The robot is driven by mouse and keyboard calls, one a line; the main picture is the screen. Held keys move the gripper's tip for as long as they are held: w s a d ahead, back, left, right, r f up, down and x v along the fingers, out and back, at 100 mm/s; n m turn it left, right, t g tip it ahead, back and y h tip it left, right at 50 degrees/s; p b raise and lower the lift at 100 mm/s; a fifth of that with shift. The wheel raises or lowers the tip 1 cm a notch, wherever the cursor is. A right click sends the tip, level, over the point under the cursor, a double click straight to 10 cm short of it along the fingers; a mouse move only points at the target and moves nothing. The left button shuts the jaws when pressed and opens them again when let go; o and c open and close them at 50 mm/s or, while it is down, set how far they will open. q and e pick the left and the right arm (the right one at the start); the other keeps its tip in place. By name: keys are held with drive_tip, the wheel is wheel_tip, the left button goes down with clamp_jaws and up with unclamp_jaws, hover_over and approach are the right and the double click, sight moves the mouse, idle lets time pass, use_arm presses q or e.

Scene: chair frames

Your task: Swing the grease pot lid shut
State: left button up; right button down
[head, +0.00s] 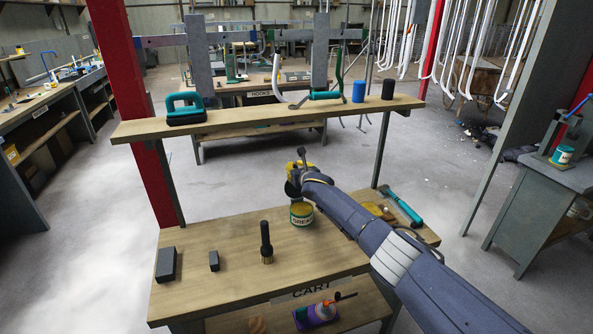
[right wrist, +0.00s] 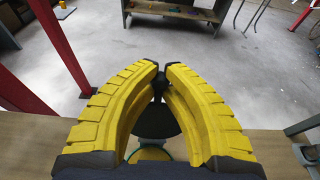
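My right gripper (head: 297,168), with yellow fingers, is just behind and above the lid, partly hidden by my wrist. In the right wrist view its fingertips (right wrist: 161,80) meet or nearly meet. The dark lid (right wrist: 155,120) shows between the fingers, and part of the pot (right wrist: 152,153) with a teal rim shows below it. I cannot tell whether the fingers touch the lid. My left gripper is not in view.
The wooden cart top (head: 205,295) also holds dark blocks (head: 166,264), an upright brush (head: 266,242) and a teal-handled tool (head: 402,207). A raised shelf (head: 245,121) behind carries a teal-handled block, a blue cylinder and a black cylinder. The front middle is clear.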

drive_tip(key=shift+f+v, duration=0.15)
drive_tip(key=shift+v, duration=0.75)
drive_tip(key=shift+f+v, duration=0.15)
drive_tip(key=shift+v, duration=0.7)
drive_tip(key=shift+s, duration=0.1)
drive_tip(key=shift+s+d, duration=0.1)
drive_tip(key=shift+s+d+f, duration=0.15)
drive_tip(key=shift+s+d, duration=0.05)
drive_tip(key=shift+s, duration=0.4)
drive_tip(key=shift+s+d+f, duration=0.15)
drive_tip(key=shift+s+d, duration=0.05)
drive_tip(key=shift+s, duration=0.35)
drive_tip(key=shift+s+d+f, duration=0.15)
drive_tip(key=shift+s+d, duration=0.05)
drive_tip(key=shift+s, duration=0.4)
drive_tip(key=shift+s+d+f, duration=0.3)
drive_tip(key=shift+s+f, duration=0.2)
drive_tip(key=shift+s, duration=0.3)
drive_tip(key=shift+s+d+f, duration=0.3)
drive_tip(key=shift+s+f, duration=0.2)
drive_tip(key=shift+s, duration=0.35)
